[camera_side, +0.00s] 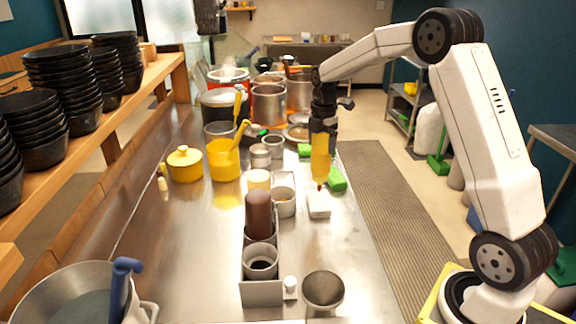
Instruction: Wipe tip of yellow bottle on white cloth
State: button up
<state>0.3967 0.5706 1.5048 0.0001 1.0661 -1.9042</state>
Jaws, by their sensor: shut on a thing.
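My gripper (322,122) points down and is shut on a yellow bottle (320,158). The bottle is upside down, with its reddish tip (320,186) at the bottom. A small folded white cloth (319,209) lies on the steel counter just below and in front of the tip. The tip appears close to the back of the cloth; I cannot tell whether it touches.
A metal rack (261,291) with a brown bottle (258,214) and steel cups (284,203) stands left of the cloth. A yellow pitcher (223,163) and yellow pot (185,166) are farther left.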

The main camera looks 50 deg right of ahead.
aim_at(322, 160)
jog(key=shift+s+d, duration=0.1)
jog(key=shift+s, duration=0.15)
jog(key=shift+w+d+f, duration=0.1)
jog(key=shift+w+f, duration=0.05)
jog(key=shift+w+d+f, duration=1.75)
jog(key=shift+d+f, duration=0.05)
jog(key=shift+f, duration=0.15)
jog(key=shift+s+a, duration=1.85)
jog(key=shift+a, duration=0.05)
jog(key=shift+f, duration=0.75)
jog(key=shift+w+d, duration=0.1)
dwell(0.4)
jog(key=shift+w+d, duration=1.7)
jog(key=shift+d, duration=0.05)
